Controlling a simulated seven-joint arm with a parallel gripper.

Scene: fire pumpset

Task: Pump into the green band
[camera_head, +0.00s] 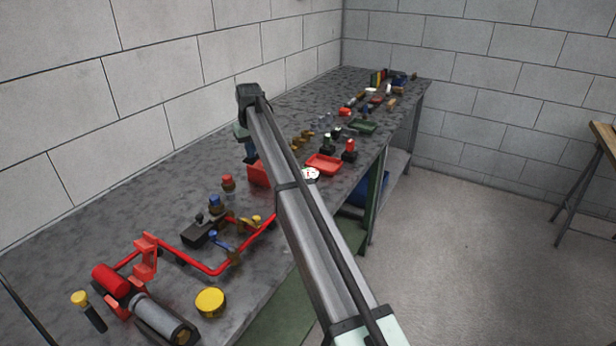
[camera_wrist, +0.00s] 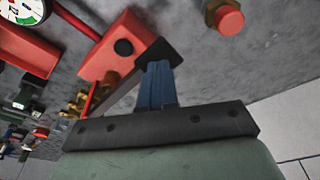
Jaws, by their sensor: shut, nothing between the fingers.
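The pressure gauge (camera_head: 310,174) is a small round white dial near the bench's front edge, partly beside my arm. Its lower part shows at the top left of the wrist view (camera_wrist: 24,11), with a green band along its rim; I cannot make out the needle reading. A red block (camera_wrist: 118,46) with a dark round spot, likely the pump body, also shows in the head view (camera_head: 259,173). My gripper (camera_wrist: 157,72) is shut and empty, its blue fingers reaching a dark bar (camera_wrist: 128,88) beside the red block. I cannot tell whether they touch it.
A red-capped fitting (camera_wrist: 226,19) stands close by. Red pipework (camera_head: 210,268), valves, a red cylinder (camera_head: 109,279) and a yellow cap (camera_head: 210,302) crowd the near bench. A red tray (camera_head: 324,164) and small parts lie farther along.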

